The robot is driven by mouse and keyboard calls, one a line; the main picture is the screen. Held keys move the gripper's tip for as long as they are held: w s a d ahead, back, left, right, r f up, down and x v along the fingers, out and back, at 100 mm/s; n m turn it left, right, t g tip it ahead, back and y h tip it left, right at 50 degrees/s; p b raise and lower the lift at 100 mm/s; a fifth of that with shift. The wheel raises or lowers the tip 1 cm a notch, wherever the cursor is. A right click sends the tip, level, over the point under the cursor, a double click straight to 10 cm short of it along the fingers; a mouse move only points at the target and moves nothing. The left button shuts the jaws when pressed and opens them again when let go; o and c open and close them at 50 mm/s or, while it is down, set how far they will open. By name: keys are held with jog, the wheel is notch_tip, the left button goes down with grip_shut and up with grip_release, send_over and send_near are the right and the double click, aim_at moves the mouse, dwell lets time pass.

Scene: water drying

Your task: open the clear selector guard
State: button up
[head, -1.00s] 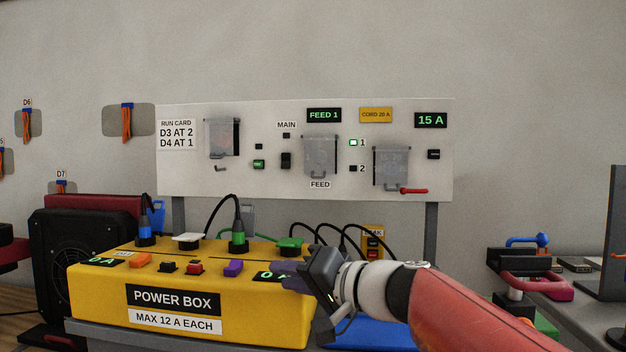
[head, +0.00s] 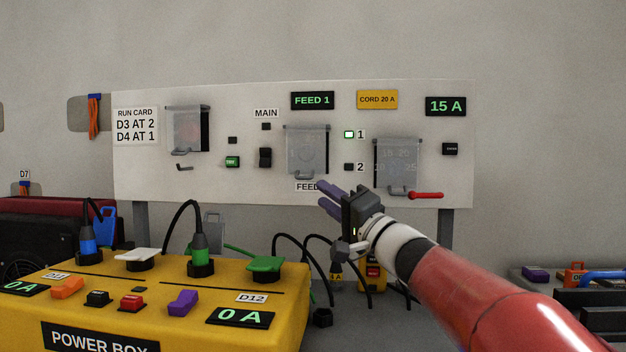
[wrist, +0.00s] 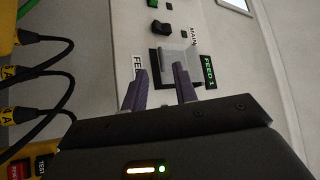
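Three clear guards hang on the white panel, all closed. The middle one (head: 307,148), above the FEED label (head: 306,187), covers what looks like the selector. A small lip shows at its lower edge. My gripper (head: 323,195) is just below and right of this guard, its purple fingers overlapping the FEED label in the head view. In the wrist view the fingers (wrist: 160,86) are apart with nothing between them, and the guard (wrist: 178,58) lies ahead of them. I see no contact with it.
Another clear guard (head: 187,130) is at the panel's left. A third guard (head: 397,165) hangs at the right, near a red lever (head: 427,195). The yellow power box (head: 160,300) with plugs and black cables stands below the panel.

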aim_at(305, 178)
jog(key=shift+w+a+r, duration=0.1)
jog(key=shift+w+r, duration=0.4)
jog(key=shift+w, duration=0.15)
jog(key=p+x, duration=0.2)
jog(key=x, duration=0.3)
jog(key=shift+a+r, duration=0.1)
jog(key=shift+w+a+r+p, duration=0.15)
jog(key=shift+w+a+p, duration=0.3)
jog(key=shift+w, duration=0.1)
grip_shut()
